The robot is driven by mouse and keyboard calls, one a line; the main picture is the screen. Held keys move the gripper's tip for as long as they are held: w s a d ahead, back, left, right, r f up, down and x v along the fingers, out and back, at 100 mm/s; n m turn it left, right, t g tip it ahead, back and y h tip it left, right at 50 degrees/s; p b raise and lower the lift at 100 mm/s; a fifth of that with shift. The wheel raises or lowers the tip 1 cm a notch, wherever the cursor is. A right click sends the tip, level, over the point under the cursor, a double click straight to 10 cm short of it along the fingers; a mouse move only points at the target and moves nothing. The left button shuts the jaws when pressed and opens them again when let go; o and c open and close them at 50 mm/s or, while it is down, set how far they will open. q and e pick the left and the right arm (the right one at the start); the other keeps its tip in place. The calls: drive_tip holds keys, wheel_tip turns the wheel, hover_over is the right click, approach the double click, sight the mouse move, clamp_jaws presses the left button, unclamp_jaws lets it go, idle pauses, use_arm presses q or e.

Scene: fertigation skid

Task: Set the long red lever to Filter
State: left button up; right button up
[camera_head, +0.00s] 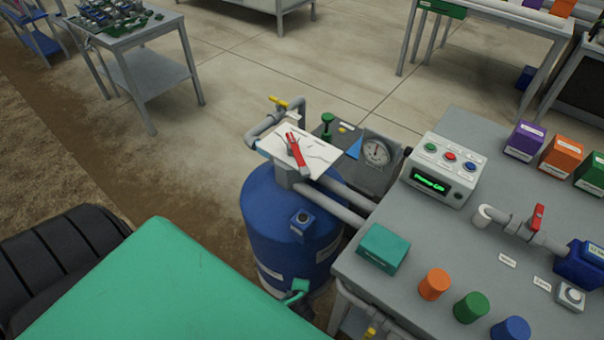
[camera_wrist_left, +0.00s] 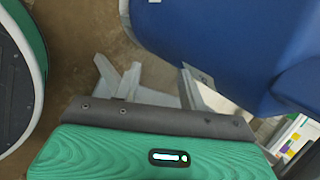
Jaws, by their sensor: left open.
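The long red lever (camera_head: 297,150) lies over a white plate (camera_head: 318,152) on top of the blue tank (camera_head: 285,225). It points up and slightly left in the head view. The plate has dark marks and lettering too small to read, so I cannot tell which position the lever is at. My left gripper (camera_wrist_left: 155,85) is open and empty in the left wrist view, low beside the blue tank (camera_wrist_left: 225,40). It is well apart from the lever, which is not in that view. My right gripper is not in view.
A grey bench (camera_head: 400,270) stands right of the tank with a control box (camera_head: 444,170), coloured caps and a smaller red valve handle (camera_head: 537,217). Pipes, a yellow handle (camera_head: 279,101) and a pressure gauge (camera_head: 377,152) crowd the tank top. Open floor lies behind.

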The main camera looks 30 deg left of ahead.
sight(301, 163)
use_arm(q)
drive_tip(key=w+a+r+m+t+y+b, duration=0.1)
drive_tip(key=w+r+m+t+y, duration=0.35)
drive_tip(key=r, duration=1.15)
drive_tip(key=w+a+r+m+t+y+b, duration=0.15)
drive_tip(key=w+r+m+y, duration=0.6)
drive_tip(key=r, duration=0.85)
drive_tip(key=shift+h, duration=0.9)
drive_tip(key=p+x, duration=0.2)
drive_tip(key=x, duration=1.2)
drive_tip(key=shift+w+d+f, duration=0.15)
drive_tip(key=shift+w+d, duration=0.05)
drive_tip(key=shift+w, duration=0.05)
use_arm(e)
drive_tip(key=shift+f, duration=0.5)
use_arm(q)
clamp_jaws()
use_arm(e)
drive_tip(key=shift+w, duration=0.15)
